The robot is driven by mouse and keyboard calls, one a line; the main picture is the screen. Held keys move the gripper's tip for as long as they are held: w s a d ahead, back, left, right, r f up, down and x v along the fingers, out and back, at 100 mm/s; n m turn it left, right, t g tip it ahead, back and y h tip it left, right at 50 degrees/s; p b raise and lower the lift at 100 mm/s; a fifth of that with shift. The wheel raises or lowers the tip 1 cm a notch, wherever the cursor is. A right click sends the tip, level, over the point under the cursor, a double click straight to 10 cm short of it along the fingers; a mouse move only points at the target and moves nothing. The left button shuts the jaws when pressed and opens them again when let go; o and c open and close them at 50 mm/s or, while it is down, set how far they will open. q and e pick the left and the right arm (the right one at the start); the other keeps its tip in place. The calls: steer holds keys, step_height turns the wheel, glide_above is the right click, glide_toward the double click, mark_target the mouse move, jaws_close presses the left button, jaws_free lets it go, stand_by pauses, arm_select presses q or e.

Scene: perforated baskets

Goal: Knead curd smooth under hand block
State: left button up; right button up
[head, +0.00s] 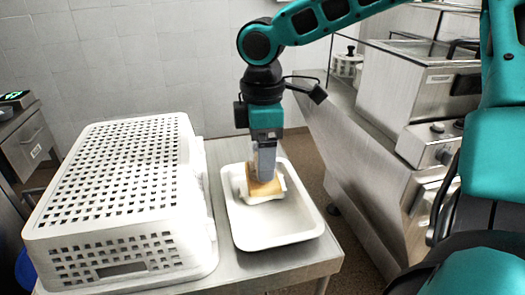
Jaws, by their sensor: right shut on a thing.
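A white tray (262,238) stands on the steel table. A pale, whitish curd piece (277,198) lies in its back half. My right gripper (265,172) points straight down over the tray and is shut on a tan hand block (262,188). The block sits right over the curd and seems to touch it, though the contact is partly hidden by the block and gripper. My left gripper does not show.
A large white perforated basket (130,250) takes up the left of the table (307,259), close to the tray. Steel kitchen equipment (405,85) stands at the right. A tiled wall (150,50) is behind. The tray's front half is bare.

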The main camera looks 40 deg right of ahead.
steer(key=shift+f, duration=0.35)
stand_by(0.6)
steer(key=shift+r+p, duration=0.8)
steer(key=shift+r, duration=2.75)
steer(key=shift+f, duration=0.1)
steer(key=shift+f+b, duration=1.1)
steer(key=shift+f, duration=1.75)
